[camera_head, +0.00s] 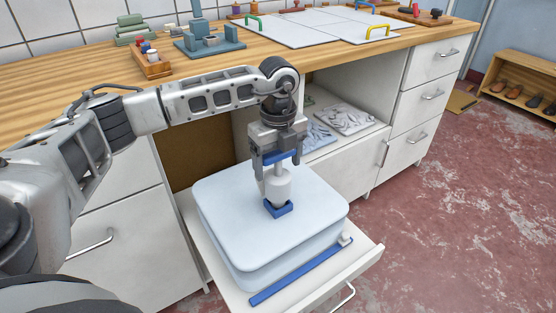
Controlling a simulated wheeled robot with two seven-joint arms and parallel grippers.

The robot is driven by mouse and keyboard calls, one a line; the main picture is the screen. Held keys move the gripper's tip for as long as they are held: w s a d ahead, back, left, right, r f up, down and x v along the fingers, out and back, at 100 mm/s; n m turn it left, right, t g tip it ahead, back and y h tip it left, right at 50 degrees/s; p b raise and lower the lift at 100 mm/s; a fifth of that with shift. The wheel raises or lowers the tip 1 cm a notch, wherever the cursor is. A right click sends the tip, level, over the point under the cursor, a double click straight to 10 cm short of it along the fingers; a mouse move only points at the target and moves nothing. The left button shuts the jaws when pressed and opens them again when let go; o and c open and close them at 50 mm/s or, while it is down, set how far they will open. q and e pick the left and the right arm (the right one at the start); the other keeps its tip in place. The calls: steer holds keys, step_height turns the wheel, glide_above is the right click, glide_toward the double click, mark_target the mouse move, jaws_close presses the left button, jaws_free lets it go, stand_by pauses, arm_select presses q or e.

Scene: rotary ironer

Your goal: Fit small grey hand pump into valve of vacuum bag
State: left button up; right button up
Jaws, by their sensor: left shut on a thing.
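The vacuum bag (230,217) is a pale, puffed-up block lying on a pulled-out shelf. Its blue square valve (287,209) is on the top face. My left gripper (276,178) points down over the bag and is shut on the small grey hand pump (278,187), which stands upright. The pump's lower end is at the blue valve; whether it is seated in it or only resting against it, I cannot tell. My right gripper is not in view.
A blue strip (300,273) with a small white slider lies along the bag's front edge. The pulled-out shelf (368,257) sticks out from the cabinet. The wooden worktop (80,85) behind holds a blue-grey device (209,41) and white panels (325,25). The red floor at right is clear.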

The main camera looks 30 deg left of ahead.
arm_select(q)
steer(key=shift+f, duration=0.1)
stand_by(0.3)
steer(key=shift+f, duration=0.65)
stand_by(0.4)
steer(key=o, duration=1.4)
steer(key=shift+o, duration=0.2)
